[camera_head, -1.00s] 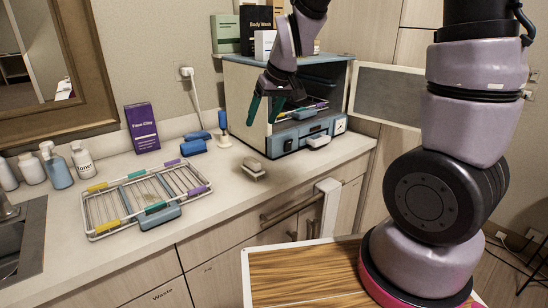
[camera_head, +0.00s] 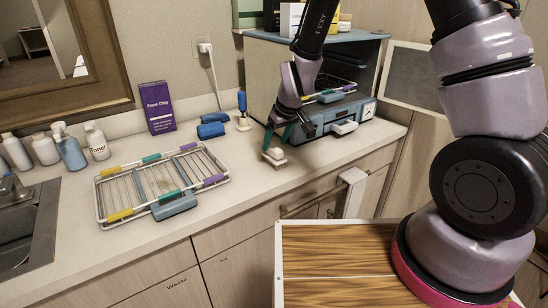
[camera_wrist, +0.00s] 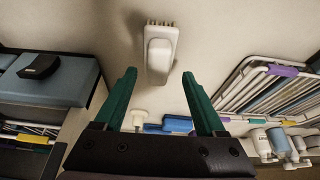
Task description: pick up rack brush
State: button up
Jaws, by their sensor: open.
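I cannot tell whether a finger touches the brush in the head view.
A wire rack (camera_head: 128,198) with coloured clips lies to the left. A blue block (camera_head: 210,130) and a blue-handled tool (camera_head: 242,103) stand behind. Counter around the brush is clear.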

aim_at(274, 147)
jog(key=shift+x, duration=1.85)
jog(key=shift+w+d, duration=0.1)
grip_shut()
jog(key=shift+r, duration=0.15)
notch_tip(274, 147, up, 10)
jog(key=shift+f, duration=0.1)
jog(key=shift+c, duration=2.2)
grip_release()
jog(key=c, duration=0.5)
